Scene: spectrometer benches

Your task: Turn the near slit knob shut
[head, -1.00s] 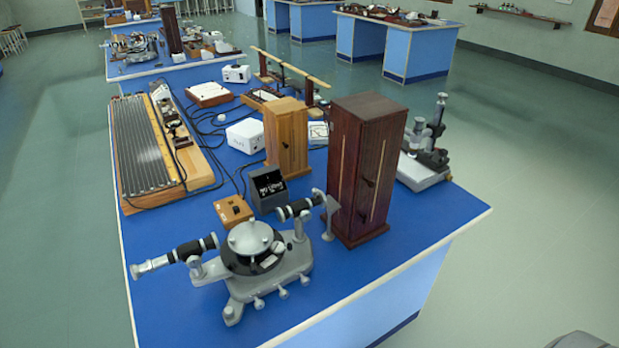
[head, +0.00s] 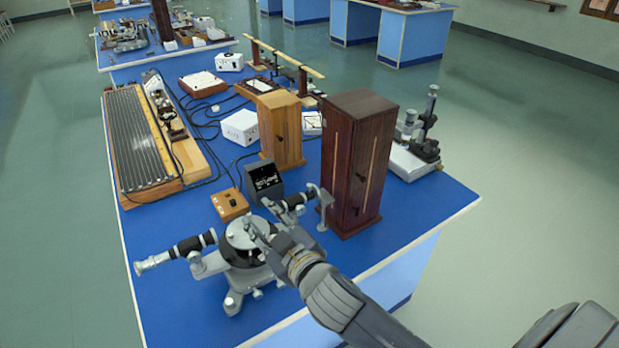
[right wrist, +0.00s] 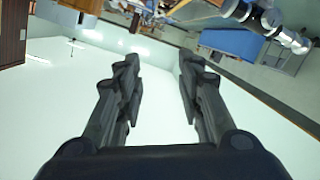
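The grey spectrometer (head: 245,272) stands at the near end of the blue bench. One black-banded tube (head: 188,246) points left. Another short tube (head: 290,202) points to the back right, towards a small grey upright piece (head: 322,208). I cannot make out a slit knob; it is too small or hidden. My right gripper (head: 264,234) is in front of the spectrometer's round top and covers part of it; I cannot tell whether it touches. In the right wrist view its two fingers (right wrist: 158,85) are wide apart with nothing between them. My left gripper is not in view.
A tall dark wooden cabinet (head: 357,160) stands close behind the spectrometer's right side. A small orange box (head: 230,205) and a black box (head: 263,178) are just behind. Blue bench top (head: 165,310) is free at the front left.

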